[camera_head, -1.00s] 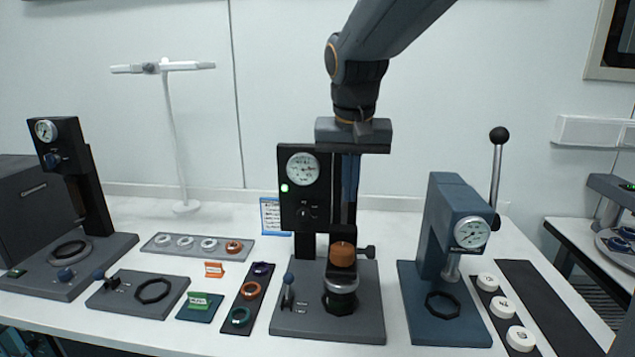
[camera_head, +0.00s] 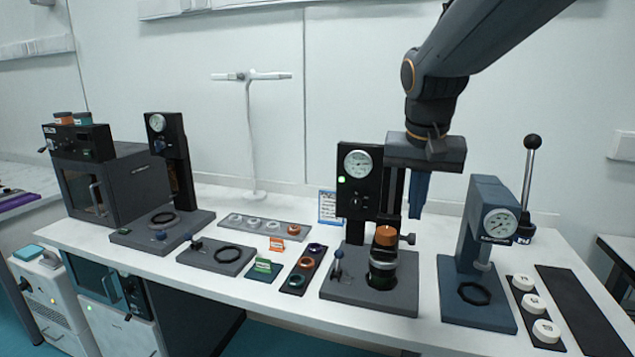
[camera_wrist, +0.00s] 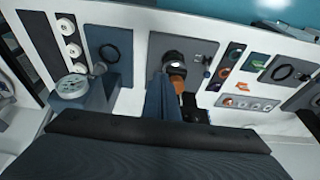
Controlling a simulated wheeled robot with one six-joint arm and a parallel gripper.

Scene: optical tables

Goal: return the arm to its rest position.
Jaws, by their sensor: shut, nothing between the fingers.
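My gripper (camera_head: 418,194) hangs from my arm above the back of the table, behind and right of the black gauge stand (camera_head: 362,185). Its blue fingers are together and empty.
White numbered discs (camera_head: 534,303) lie on a dark strip at the right. Small rings sit on a grey tray (camera_head: 293,231) and a dark strip (camera_head: 296,279). Another gauge stand (camera_head: 180,165) and a dark oven (camera_head: 112,184) stand left. A pale T-shaped stand (camera_head: 251,130) rises behind.

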